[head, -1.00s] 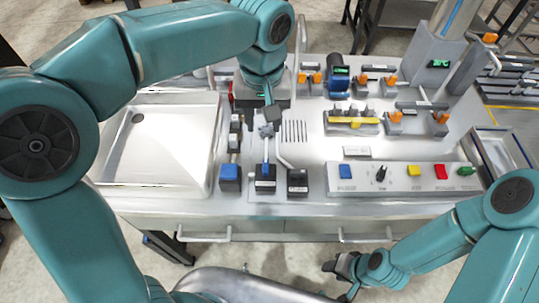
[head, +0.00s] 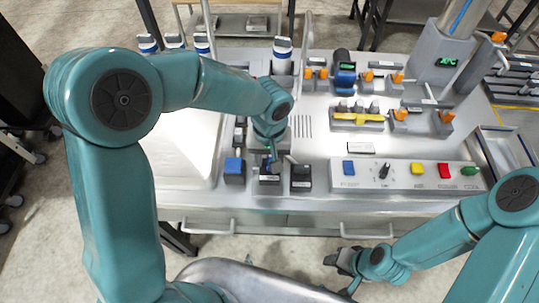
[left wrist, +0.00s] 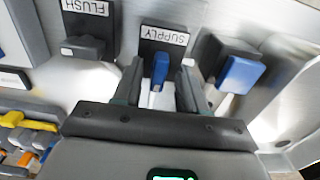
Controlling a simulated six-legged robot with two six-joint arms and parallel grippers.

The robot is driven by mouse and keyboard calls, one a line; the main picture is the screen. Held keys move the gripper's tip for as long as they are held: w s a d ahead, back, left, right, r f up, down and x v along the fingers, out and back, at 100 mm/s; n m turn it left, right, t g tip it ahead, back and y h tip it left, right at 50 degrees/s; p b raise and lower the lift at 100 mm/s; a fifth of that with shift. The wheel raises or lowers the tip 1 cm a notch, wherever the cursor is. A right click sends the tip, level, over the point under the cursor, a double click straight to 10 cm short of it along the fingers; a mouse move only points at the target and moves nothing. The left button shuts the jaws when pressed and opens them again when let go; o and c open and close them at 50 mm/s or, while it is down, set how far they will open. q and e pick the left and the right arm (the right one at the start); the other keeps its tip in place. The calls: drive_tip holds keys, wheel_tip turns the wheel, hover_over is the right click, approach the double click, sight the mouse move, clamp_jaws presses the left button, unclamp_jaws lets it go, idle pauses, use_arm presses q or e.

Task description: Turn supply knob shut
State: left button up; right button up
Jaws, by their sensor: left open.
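The supply knob is a blue lever (left wrist: 160,68) with a pale stem, on a black block labelled SUPPLY (left wrist: 164,38), upside down in the left wrist view. In the head view this block (head: 269,178) stands near the counter's front edge, partly covered by my left gripper (head: 270,157). My left gripper (left wrist: 160,88) is open, with one finger on each side of the blue lever; a gap shows, and contact cannot be told. My right gripper (head: 342,262) hangs in front of the counter, away from the knob; its jaws are too small to read.
A black FLUSH block (head: 301,178) stands close on the right, and a blue-topped block (head: 234,168) close on the left. A button panel (head: 405,177) lies further right. A pale sink (head: 185,150) is left, partly behind my left arm.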

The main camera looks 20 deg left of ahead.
use_arm(q)
clamp_jaws()
drive_tip(key=shift+m, duration=0.3)
drive_tip(key=shift+m+b, duration=0.45)
drive_tip(key=shift+m, duration=0.55)
drive_tip(key=m, duration=0.3)
drive_tip(key=shift+w+b, duration=0.1)
drive_tip(key=shift+b, duration=0.25)
drive_tip(key=m, duration=1.2)
drive_tip(key=shift+r, duration=0.1)
drive_tip(key=shift+m, duration=0.3)
